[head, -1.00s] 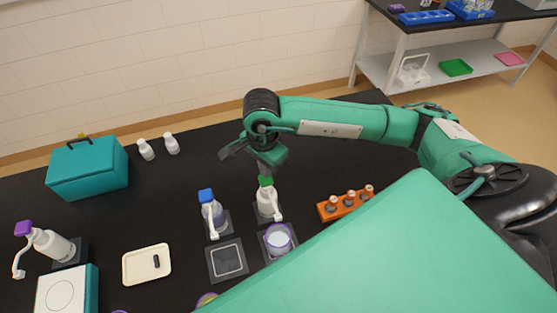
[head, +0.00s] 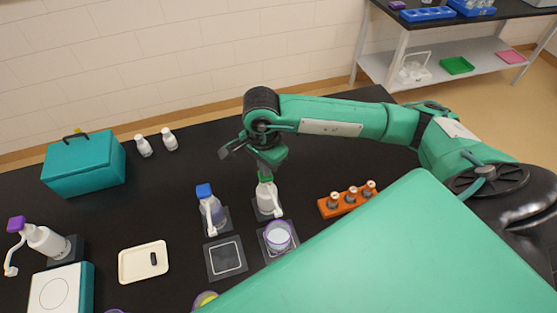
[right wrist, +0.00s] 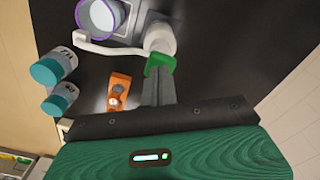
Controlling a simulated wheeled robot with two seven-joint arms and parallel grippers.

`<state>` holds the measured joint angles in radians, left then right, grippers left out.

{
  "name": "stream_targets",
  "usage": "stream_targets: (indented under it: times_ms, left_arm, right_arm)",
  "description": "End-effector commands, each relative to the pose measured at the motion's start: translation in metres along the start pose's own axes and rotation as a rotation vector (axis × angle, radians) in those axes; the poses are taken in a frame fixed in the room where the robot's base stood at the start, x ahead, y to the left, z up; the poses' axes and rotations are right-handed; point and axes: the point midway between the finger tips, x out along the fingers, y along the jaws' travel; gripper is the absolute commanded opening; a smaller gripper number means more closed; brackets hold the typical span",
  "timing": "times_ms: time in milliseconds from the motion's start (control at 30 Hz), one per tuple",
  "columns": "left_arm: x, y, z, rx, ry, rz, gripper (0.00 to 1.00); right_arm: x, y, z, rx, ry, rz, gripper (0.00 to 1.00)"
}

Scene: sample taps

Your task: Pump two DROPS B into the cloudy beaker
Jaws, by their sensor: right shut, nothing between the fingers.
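A white pump bottle with a green head (head: 266,197) stands on a dark pad near the middle of the table; its label is not readable. It also shows in the right wrist view with its green pump head (right wrist: 160,63) and white spout. A purple-rimmed beaker with whitish contents (head: 279,237) stands in front of it on another pad, with the spout pointing towards it. My right gripper (head: 266,170) is shut and empty, its fingertips at the top of the green head. I cannot tell whether it is pressed down. My left gripper is not in view.
A blue-headed pump bottle (head: 212,210) stands close on the left, behind an empty pad (head: 226,258). An orange rack (head: 335,206) with bottles is to the right. A purple-headed bottle (head: 45,240), cream tray (head: 143,262) and teal box (head: 84,167) are farther left.

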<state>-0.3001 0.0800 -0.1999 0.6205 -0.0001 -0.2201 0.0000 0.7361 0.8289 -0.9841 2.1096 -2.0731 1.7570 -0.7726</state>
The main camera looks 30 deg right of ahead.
Motion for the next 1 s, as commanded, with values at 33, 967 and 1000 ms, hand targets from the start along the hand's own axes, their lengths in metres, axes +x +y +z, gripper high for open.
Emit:
stream_targets:
  times_ms: [33, 967, 1000]
  left_arm:
    - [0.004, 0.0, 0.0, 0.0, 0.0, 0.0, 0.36]
    - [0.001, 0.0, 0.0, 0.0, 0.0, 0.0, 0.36]
    - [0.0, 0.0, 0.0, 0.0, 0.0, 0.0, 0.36]
  right_arm:
    - [0.004, 0.0, 0.0, 0.0, 0.0, 0.001, 0.0]
    - [-0.013, 0.0, 0.0, -0.001, 0.0, 0.001, 0.0]
    - [-0.015, 0.0, 0.0, 0.0, 0.0, 0.001, 0.0]
